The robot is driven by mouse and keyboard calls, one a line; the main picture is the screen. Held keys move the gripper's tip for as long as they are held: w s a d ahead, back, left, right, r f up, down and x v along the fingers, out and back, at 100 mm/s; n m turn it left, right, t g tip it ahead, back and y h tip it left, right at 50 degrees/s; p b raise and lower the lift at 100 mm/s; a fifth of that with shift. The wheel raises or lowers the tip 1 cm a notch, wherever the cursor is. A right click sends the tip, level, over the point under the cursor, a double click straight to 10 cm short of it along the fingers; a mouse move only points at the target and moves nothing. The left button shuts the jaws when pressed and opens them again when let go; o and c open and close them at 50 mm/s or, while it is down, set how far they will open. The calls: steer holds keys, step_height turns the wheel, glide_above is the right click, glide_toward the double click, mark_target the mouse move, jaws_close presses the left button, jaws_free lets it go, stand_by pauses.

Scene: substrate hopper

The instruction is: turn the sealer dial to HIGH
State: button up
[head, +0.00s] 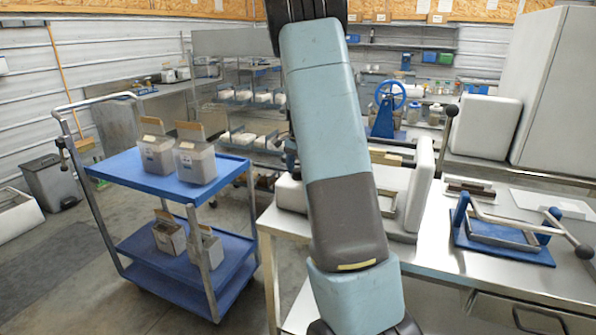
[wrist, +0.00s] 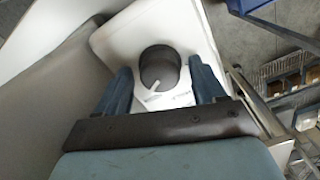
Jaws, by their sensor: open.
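The sealer dial (wrist: 159,66) is a dark round knob on a white panel (wrist: 112,42) in the wrist view. A short white pointer mark shows at its lower edge; the printing beside it is too small to read. My gripper (wrist: 161,72) is open, with one blue finger on each side of the dial. I cannot tell whether the fingers touch it. In the head view, the sealer, a white machine with a raised lid (head: 419,200), stands on the steel table. My arm covers part of it, and the dial and my gripper are hidden there.
A blue two-shelf cart (head: 165,180) with several grey boxes stands to the left. A blue frame with a lever (head: 500,245) sits on the table at the right. A blue hand wheel (head: 390,95) is farther back.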

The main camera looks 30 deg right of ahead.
step_height(320, 180, up, 14)
steer(key=shift+f, duration=0.2)
stand_by(0.4)
stand_by(0.4)
steer(key=s+a+r+n+t, duration=0.1)
steer(key=s+a+r+n, duration=0.3)
steer(key=s+a, duration=0.35)
steer(key=s+a+r+n+t, duration=0.2)
steer(key=s+a+r+n, duration=0.15)
steer(key=s+a, duration=0.4)
steer(key=s+a+f+n+t, duration=0.1)
steer(key=s+a+n, duration=0.2)
steer(key=s, duration=0.6)
steer(key=s+a+f+n+t, duration=0.1)
steer(key=s+a+n, duration=0.3)
steer(key=s, duration=0.6)
steer(key=shift+f+t, duration=0.3)
steer(key=shift+f, duration=0.15)
